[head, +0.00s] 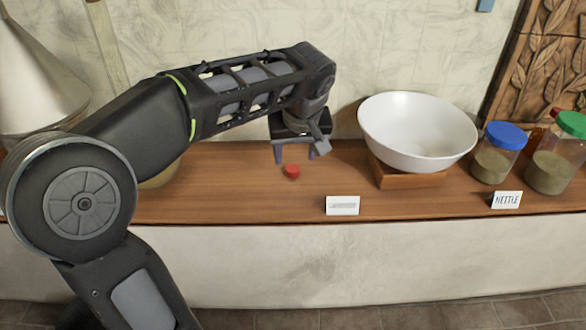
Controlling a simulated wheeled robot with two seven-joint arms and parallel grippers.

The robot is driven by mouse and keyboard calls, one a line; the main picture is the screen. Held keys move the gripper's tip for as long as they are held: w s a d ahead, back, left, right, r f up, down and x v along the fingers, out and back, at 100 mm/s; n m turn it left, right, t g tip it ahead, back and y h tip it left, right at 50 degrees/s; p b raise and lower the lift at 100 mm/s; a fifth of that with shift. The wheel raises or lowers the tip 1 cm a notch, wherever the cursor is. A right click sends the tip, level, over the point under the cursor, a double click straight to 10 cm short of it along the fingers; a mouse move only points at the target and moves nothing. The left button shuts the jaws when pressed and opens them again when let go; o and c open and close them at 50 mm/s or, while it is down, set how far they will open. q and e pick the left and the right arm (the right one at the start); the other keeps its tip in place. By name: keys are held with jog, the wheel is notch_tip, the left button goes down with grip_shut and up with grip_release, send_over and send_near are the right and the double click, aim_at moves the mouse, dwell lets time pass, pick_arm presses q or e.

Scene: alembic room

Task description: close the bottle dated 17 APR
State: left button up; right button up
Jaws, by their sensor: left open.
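A small red cap (292,171) lies on the wooden counter, left of the white bowl. My left gripper (298,153) points down just above and behind the cap, its fingers open and apart, with nothing seen between them. I cannot make out a bottle dated 17 APR; no such date is readable. A reddish-topped bottle (555,112) is mostly hidden behind the green-lidded jar at the right. My right gripper is not in view.
The wooden counter (240,205) carries a white bowl (415,128) on a wooden block, a blue-lidded jar (493,165), a green-lidded jar (553,172), a NETTLE card (507,200) and a small white card (342,205). My left arm hides part of the counter's left side.

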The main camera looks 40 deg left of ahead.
aim_at(293, 168)
pick_arm(q)
jog(key=shift+f, duration=0.1)
jog(key=p+x, duration=0.1)
jog(key=x, duration=0.4)
jog(key=shift+c, duration=0.3)
dwell(0.4)
grip_shut()
dwell(0.4)
